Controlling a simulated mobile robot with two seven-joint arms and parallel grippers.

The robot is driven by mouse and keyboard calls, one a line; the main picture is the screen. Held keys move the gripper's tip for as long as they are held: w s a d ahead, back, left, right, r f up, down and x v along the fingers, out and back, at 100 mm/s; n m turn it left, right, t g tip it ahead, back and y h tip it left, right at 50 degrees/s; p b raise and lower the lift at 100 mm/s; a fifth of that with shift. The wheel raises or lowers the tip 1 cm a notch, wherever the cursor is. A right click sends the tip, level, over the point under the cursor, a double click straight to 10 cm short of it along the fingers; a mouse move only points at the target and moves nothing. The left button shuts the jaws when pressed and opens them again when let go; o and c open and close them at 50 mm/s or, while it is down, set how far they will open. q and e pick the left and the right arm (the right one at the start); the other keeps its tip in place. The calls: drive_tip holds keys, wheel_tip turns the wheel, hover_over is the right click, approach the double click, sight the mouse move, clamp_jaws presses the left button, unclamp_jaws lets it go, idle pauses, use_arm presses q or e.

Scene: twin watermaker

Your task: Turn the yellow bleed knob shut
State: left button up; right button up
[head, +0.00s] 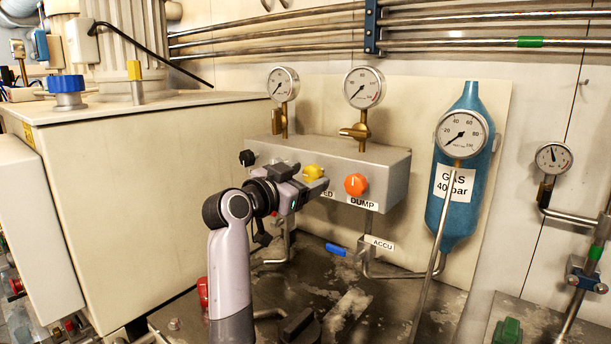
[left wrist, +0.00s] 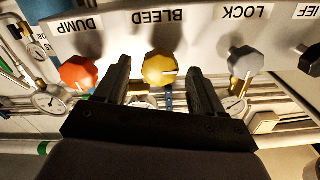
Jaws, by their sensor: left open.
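The yellow bleed knob (head: 314,171) is on the front of a grey valve block (head: 385,173). It also shows in the left wrist view (left wrist: 159,67), under the label BLEED, which reads upside down there. A pale pointer line marks its face. My left gripper (head: 307,186) is in front of the knob, partly covering it in the head view. In the left wrist view the left gripper (left wrist: 157,68) is open, one finger on either side of the knob, with a gap on both sides. How deep the fingers reach is hard to tell. My right gripper is not in view.
An orange DUMP knob (head: 356,184) and a grey LOCK knob (left wrist: 245,62) flank the yellow knob closely. A black knob (head: 247,158) is at the block's left end. Gauges (head: 364,88) stand above, and a blue gas bottle (head: 464,180) hangs to the right.

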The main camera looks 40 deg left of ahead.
use_arm(q)
drive_tip(key=shift+w, duration=0.25)
drive_tip(key=c, duration=1.1)
drive_tip(key=shift+o, duration=0.2)
